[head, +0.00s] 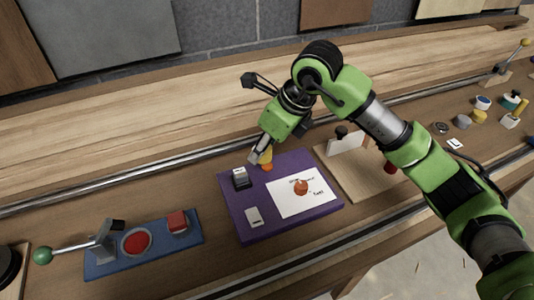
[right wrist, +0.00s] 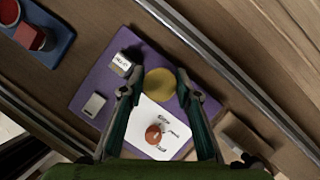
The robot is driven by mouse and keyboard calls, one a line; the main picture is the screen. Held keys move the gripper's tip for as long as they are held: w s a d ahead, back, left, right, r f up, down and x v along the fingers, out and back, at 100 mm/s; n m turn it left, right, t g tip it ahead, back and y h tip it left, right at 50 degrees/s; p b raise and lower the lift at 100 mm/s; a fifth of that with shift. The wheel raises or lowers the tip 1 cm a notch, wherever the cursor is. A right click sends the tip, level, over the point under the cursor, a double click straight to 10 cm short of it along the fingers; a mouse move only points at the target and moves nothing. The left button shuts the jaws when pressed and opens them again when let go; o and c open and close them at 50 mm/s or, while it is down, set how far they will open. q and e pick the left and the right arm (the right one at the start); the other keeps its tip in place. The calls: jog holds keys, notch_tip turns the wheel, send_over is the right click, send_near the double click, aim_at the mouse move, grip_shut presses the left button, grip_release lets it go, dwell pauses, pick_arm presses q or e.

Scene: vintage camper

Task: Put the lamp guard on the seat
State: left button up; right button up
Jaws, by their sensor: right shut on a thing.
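My right gripper (head: 262,153) is low over the back of the purple board (head: 237,220). In the right wrist view its two fingers (right wrist: 157,92) stand on either side of a round yellow piece (right wrist: 159,82), shut on it. A white card (head: 288,207) on the board bears a round orange shape (head: 301,187) and small writing. I cannot tell which thing is the seat. My left gripper is not in view.
The board also holds a dark block with a white label (head: 240,178) and a small pale plate (head: 253,216). A blue board (head: 150,262) with a lever stands left. A wooden board (head: 345,175) with a white upright stands right. Metal rails run along the counter.

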aim_at(268, 165)
jog(key=shift+w+d+f, duration=0.2)
jog(key=shift+f, duration=0.05)
jog(key=shift+w+d+f, duration=0.1)
jog(key=shift+d+f, duration=0.1)
jog(key=shift+f, duration=0.1)
notch_tip(268, 165, down, 3)
jog(key=shift+w+d+f+p, duration=0.1)
jog(key=shift+d+p, duration=0.05)
jog(key=shift+p, duration=0.7)
jog(key=shift+f, duration=0.15)
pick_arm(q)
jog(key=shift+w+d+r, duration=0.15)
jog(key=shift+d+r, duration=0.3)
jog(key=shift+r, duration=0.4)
pick_arm(e)
jog(key=shift+f, duration=0.1)
jog(key=o, duration=0.9)
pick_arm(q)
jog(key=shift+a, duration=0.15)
